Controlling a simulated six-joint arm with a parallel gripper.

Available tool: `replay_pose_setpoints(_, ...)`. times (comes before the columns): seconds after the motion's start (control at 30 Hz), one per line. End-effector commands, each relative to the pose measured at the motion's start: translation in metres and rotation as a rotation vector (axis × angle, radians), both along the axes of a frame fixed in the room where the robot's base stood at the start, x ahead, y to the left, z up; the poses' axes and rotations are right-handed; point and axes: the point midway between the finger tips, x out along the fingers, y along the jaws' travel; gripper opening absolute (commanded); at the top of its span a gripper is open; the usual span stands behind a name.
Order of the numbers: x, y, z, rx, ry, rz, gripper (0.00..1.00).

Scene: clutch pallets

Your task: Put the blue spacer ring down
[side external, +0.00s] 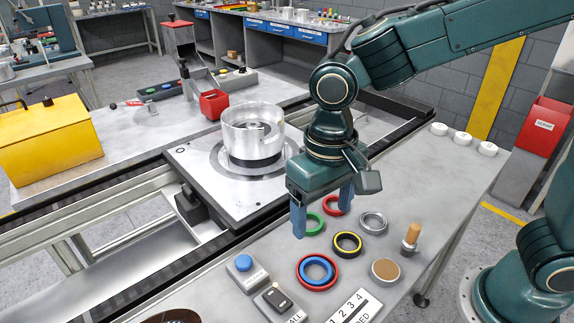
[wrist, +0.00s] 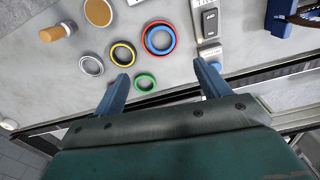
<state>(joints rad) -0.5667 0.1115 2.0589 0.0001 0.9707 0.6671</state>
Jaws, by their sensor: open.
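The blue spacer ring (side external: 331,272) lies on the grey bench, within the outline of a larger red ring (side external: 301,283). I cannot tell if it is inside or on top of it. In the wrist view the blue ring (wrist: 147,43) and red ring (wrist: 174,47) show beyond my fingertips. My gripper (side external: 322,214) points down, open, with nothing between its blue fingers. It is apart from the blue ring, on the side toward the pallet. The gripper (wrist: 162,70) also shows open in the wrist view.
A green ring (side external: 322,228), a yellow-and-black ring (side external: 347,252), a silver ring (side external: 373,231) and another red ring lie close by. A wooden-handled tool (side external: 412,234), brown disc (side external: 386,270) and blue-button box (side external: 246,272) stand near. A metal housing (side external: 253,140) sits on the pallet (side external: 190,165).

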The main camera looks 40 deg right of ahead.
Motion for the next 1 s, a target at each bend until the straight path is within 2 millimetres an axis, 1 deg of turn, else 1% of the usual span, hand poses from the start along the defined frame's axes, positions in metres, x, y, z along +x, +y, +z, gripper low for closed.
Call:
replay_pose_setpoints(0.23, 0.000, -0.003, 0.002, 0.003, -0.004, 0.000, 0.75)
replay_pose_setpoints(0.37, -0.001, -0.012, 0.009, 0.013, -0.022, 0.002, 0.75)
replay_pose_setpoints(0.47, -0.004, -0.026, 0.018, 0.026, -0.046, 0.006, 0.75)
replay_pose_setpoints(0.67, -0.015, -0.064, 0.041, 0.053, -0.124, 0.019, 0.75)
replay_pose_setpoints(0.8, -0.028, -0.093, 0.055, 0.063, -0.190, 0.032, 0.75)
replay_pose_setpoints(1.0, -0.051, -0.129, 0.069, 0.060, -0.286, 0.051, 0.75)
